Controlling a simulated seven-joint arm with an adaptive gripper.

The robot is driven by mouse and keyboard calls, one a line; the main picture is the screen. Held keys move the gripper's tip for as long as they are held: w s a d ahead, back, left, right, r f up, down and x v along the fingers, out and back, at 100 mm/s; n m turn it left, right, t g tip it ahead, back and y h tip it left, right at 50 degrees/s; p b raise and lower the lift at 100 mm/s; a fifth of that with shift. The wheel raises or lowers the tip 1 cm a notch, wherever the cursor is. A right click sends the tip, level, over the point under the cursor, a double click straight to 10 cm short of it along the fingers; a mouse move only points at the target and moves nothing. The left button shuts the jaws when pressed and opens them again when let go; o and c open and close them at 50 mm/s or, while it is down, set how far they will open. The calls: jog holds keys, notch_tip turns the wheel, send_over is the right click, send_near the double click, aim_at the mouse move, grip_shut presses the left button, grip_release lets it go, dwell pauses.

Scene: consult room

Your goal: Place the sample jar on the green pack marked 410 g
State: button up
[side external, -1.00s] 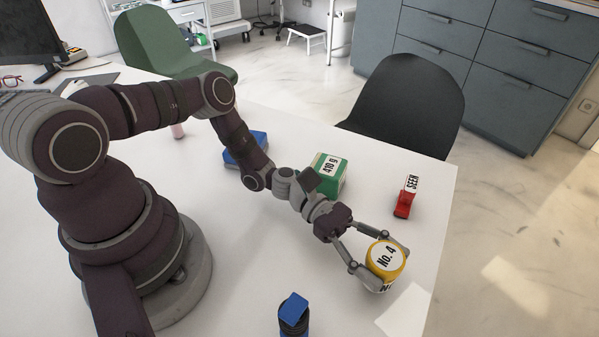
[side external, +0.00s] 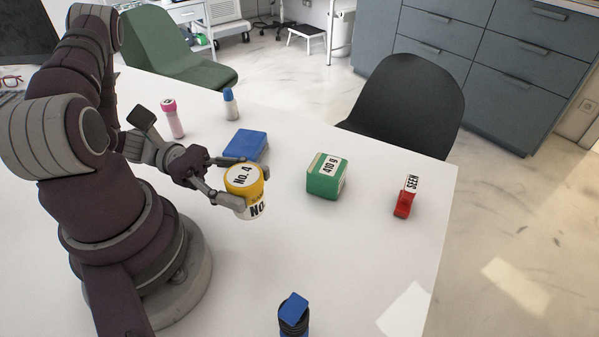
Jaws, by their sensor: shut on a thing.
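The sample jar (side external: 252,209) has a yellow lid marked No. 4 and a white label. My gripper (side external: 240,181) is shut on it near the lid, with one finger on each side. The jar is upright or slightly tilted; I cannot tell how far it is above the table. The green pack (side external: 323,184) marked 410 g stands on the table to the right of the jar, apart from it. Its top is bare.
A blue box (side external: 246,144) lies just behind my gripper. A pink bottle (side external: 173,119) and a blue-capped bottle (side external: 230,104) stand farther back. A red stamp (side external: 404,204) marked SEEN stands at right, and a dark item with a blue top (side external: 294,312) in front. The table between is clear.

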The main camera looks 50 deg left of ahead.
jog(key=w+a+r+n+t+y, duration=0.1)
jog(key=w+a+r+n+t, duration=0.1)
send_over(339, 174)
jog(key=shift+s+f, duration=0.3)
jog(key=shift+f, duration=0.6)
jog(key=f, duration=0.3)
jog(key=shift+w+f, duration=0.15)
jog(key=shift+w, duration=0.15)
jog(key=shift+f, duration=0.1)
jog(key=shift+f, duration=0.1)
jog(key=o, duration=1.2)
jog(key=shift+c, duration=0.2)
